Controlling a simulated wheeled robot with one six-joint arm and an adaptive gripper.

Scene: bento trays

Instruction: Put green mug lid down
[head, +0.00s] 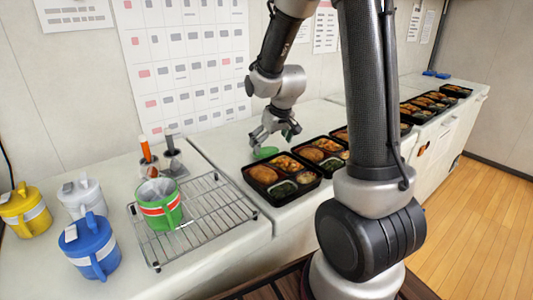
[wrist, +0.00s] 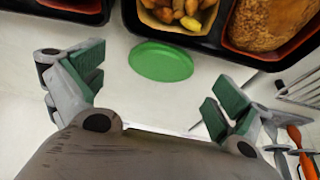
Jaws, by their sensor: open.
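The green mug lid (wrist: 161,61) is a flat green disc on the white counter, close to the edge of a black bento tray. In the head view the lid (head: 265,152) shows below my gripper, left of the nearest tray's back corner. My gripper (head: 275,132) is open above the counter. In the wrist view its two green-padded fingers (wrist: 160,88) stand wide apart, with the lid beyond and between them and not held. The open green mug (head: 161,208) with red and white bands stands on the wire rack at the left.
The wire rack (head: 205,213) lies left of the trays. The nearest bento tray (head: 252,186) starts a row running right. Yellow (head: 26,213), white (head: 83,198) and blue (head: 91,243) lidded mugs stand at far left. Orange- and grey-handled tools (head: 146,150) stand behind the rack.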

